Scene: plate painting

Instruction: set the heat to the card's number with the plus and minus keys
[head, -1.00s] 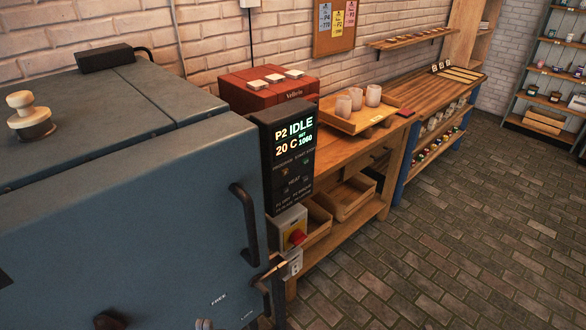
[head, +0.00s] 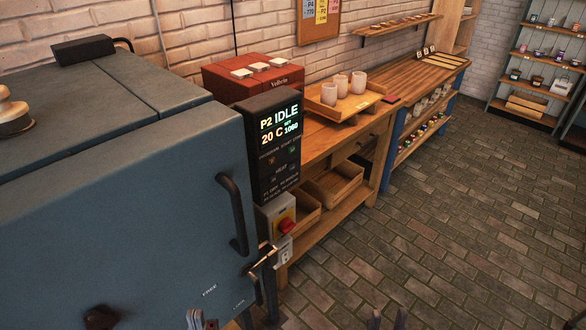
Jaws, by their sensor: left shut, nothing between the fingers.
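The kiln controller (head: 276,145) is a dark upright panel at the kiln's right edge. Its display (head: 280,125) reads P2, IDLE, 20 C, SET 1060. Small keys sit below, around the word HEAT (head: 281,169); their plus and minus marks are too small to read. Cards (head: 320,12) hang on the cork board, cut off at the top; their print is too small to read surely. My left gripper (head: 202,319) shows only its fingertips at the bottom edge, shut and empty, low before the kiln door. My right gripper (head: 388,320) shows two separated fingertips at the bottom, over the floor, apart from the panel.
The blue-grey kiln (head: 130,200) fills the left, with a dark door handle (head: 232,215). A red switch (head: 287,227) sits below the panel. A wooden bench (head: 335,140) behind holds a tray of cups (head: 340,105) and a red box (head: 250,78). The floor at right is clear.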

